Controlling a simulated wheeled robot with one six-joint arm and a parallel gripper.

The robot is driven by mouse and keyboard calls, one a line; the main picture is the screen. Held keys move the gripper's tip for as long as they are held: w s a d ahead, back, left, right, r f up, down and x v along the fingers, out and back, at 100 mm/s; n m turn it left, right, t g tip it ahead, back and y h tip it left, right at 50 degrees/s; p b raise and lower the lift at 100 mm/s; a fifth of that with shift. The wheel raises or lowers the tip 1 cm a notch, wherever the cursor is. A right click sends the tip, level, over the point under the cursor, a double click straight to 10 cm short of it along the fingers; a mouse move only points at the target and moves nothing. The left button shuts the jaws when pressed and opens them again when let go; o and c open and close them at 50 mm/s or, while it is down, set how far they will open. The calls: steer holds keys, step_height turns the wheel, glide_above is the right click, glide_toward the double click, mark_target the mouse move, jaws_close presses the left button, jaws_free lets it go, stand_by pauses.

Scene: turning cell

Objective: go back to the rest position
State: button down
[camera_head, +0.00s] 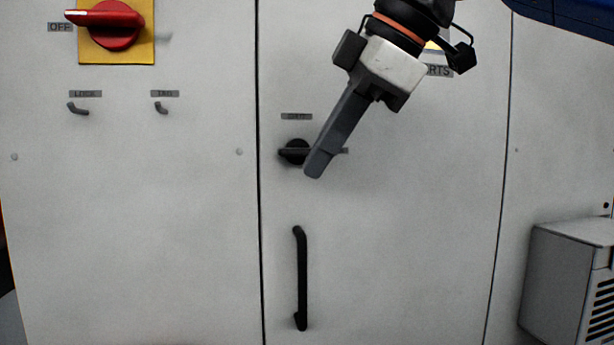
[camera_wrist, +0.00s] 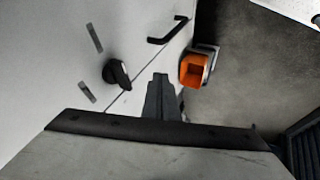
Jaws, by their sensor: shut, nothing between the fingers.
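My gripper (camera_head: 314,168) is shut and empty, pointing down and to the left in front of a light grey cabinet door (camera_head: 400,230). In the head view its fingertips overlap the right side of a black rotary knob (camera_head: 292,152). In the wrist view the shut fingers (camera_wrist: 161,82) stand to the right of the knob (camera_wrist: 117,73), with a visible gap between. The knob's lever lies level in the head view.
A black vertical handle (camera_head: 301,280) is below the knob. A red switch (camera_head: 115,28) on a yellow plate, labelled OFF, and two small hooks (camera_head: 78,108) are on the left panel. A vented grey box (camera_head: 568,280) juts out at right. The wrist view shows an orange container (camera_wrist: 194,70).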

steer(key=w+d+f+m+h, duration=0.2)
steer(key=d+f+m, duration=0.3)
steer(key=d+f, duration=0.45)
steer(key=w+d+f+m+h, duration=0.15)
steer(key=d+f+m, duration=0.4)
steer(key=f, duration=0.65)
steer(key=s+d+f+m, duration=0.2)
steer(key=d+f+m, duration=0.1)
steer(key=f, duration=0.5)
steer(key=s+d+f+m+h, duration=0.1)
steer(key=s+d+f+m, duration=0.1)
steer(key=d+f, duration=0.3)
steer(key=s+d+f+m+h, duration=0.1)
steer(key=d+f+m, duration=0.3)
steer(key=f, duration=0.7)
steer(key=shift+s+d+f, duration=0.4)
steer(key=shift+s+d, duration=0.2)
steer(key=shift+s, duration=0.25)
steer(key=c, duration=2.5)
jaws_free()
